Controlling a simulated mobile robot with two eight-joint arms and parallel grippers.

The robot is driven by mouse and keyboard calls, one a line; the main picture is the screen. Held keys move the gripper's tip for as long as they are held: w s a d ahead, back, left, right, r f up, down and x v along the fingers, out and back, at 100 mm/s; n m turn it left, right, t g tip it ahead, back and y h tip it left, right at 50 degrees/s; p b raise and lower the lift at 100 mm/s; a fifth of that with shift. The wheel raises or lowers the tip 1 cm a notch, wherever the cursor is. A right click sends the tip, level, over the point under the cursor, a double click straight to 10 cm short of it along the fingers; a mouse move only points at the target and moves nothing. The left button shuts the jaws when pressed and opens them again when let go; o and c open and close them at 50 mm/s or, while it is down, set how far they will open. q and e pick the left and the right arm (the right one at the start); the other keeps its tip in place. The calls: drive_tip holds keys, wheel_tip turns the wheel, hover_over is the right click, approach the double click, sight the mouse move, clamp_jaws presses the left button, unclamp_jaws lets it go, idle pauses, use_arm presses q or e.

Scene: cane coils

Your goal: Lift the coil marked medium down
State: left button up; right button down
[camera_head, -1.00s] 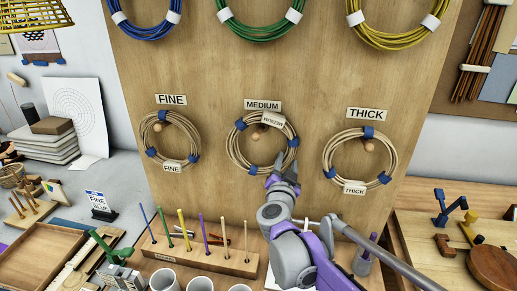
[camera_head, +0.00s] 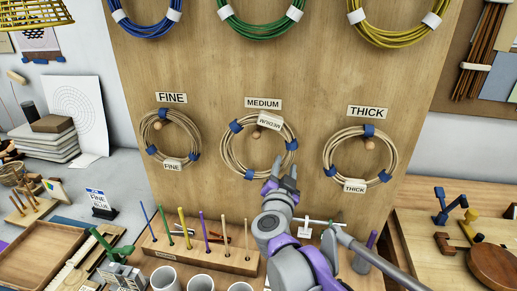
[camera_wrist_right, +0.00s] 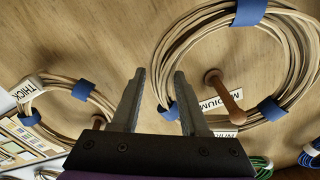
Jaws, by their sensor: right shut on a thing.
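The medium coil (camera_head: 232,155) is a ring of pale cane with blue bands, under the MEDIUM sign (camera_head: 263,103) on the wooden board. Its own tag (camera_head: 270,121) reads upside down at the top of the ring. In the right wrist view the coil (camera_wrist_right: 290,65) still surrounds a wooden peg (camera_wrist_right: 222,88). My right gripper (camera_head: 284,167) is at the coil's lower right rim, shut on it. In the wrist view the fingers (camera_wrist_right: 160,85) stand a little apart, with the coil's edge and a blue band by the right-hand finger. My left gripper is out of view.
The fine coil (camera_head: 149,137) hangs to the left and the thick coil (camera_head: 331,153) to the right, close by. Coloured coils hang above. A wooden rack (camera_head: 200,254) with upright sticks and several white cups stand below on the bench.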

drive_tip(key=s+a, duration=0.1)
drive_tip(key=s, duration=0.6)
drive_tip(key=shift+s+a, duration=0.25)
drive_tip(key=shift+s, duration=0.05)
idle(0.6)
